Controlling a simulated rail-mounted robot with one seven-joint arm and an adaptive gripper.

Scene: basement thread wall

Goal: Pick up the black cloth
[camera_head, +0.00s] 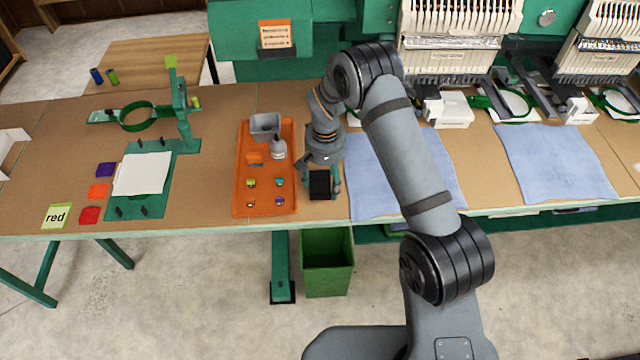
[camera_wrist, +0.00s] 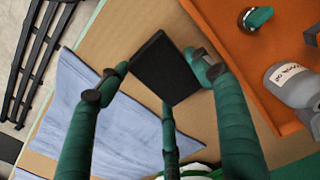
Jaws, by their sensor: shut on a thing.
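The black cloth (camera_head: 320,186) is a small dark square at the table's front, between the orange tray and a blue cloth. It also shows in the wrist view (camera_wrist: 163,66) as a flat, stiff-looking black piece. My gripper (camera_head: 321,190) points down over it, with green fingers on both sides of the cloth. In the wrist view, the fingertips of my gripper (camera_wrist: 158,75) are at its left and right edges, and a third finger is at its lower edge. My gripper is shut on the cloth. I cannot tell whether the cloth touches the table.
The orange tray (camera_head: 240,205) with a grey bottle and small spools stands just left. A blue cloth (camera_head: 375,195) lies just right. A green bin (camera_head: 327,270) stands on the floor below. A hoop stand with white fabric (camera_head: 142,173) and several coloured squares are farther left.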

